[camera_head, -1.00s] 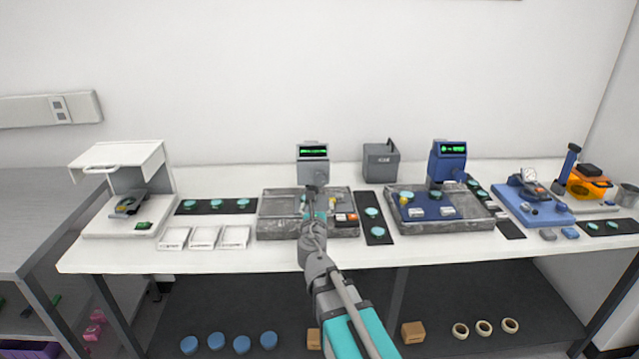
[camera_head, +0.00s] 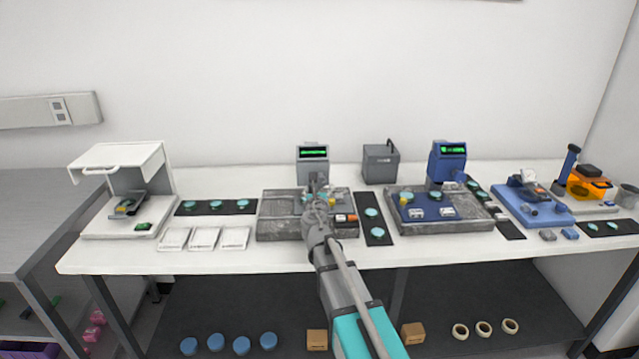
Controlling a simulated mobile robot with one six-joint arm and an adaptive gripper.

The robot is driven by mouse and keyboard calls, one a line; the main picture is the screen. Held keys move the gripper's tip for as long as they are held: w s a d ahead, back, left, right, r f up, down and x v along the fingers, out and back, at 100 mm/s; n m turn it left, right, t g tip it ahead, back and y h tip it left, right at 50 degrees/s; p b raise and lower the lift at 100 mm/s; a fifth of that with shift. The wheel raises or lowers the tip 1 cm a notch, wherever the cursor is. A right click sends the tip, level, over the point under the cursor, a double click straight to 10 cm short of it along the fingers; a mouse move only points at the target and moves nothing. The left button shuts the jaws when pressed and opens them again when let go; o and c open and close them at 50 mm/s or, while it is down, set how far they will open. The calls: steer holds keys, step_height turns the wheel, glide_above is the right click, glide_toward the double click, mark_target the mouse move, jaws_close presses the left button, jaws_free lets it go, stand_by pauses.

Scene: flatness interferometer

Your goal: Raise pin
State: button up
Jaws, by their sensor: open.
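My gripper (camera_head: 319,186) reaches over the grey instrument (camera_head: 312,163) with the green display, at the left of the bench's middle. It is in front of the instrument's head and above its grey stone base (camera_head: 280,222). The fingers are small and partly hidden by my wrist. I cannot make out a pin, and the space under the instrument's head is hidden by my arm. A red-and-white control block (camera_head: 346,219) sits on the base right of my gripper. A small yellow part shows just right of my wrist.
A blue instrument (camera_head: 447,164) on a second stone base stands to the right, with a dark strip of teal discs (camera_head: 371,212) between the bases. A grey box (camera_head: 380,163) stands behind. White trays (camera_head: 204,239) and a white hooded device (camera_head: 118,170) are at the left.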

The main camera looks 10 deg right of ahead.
mark_target(319, 184)
steer(key=shift+x, duration=2)
steer(key=c, duration=1.1)
steer(key=shift+c, duration=0.2)
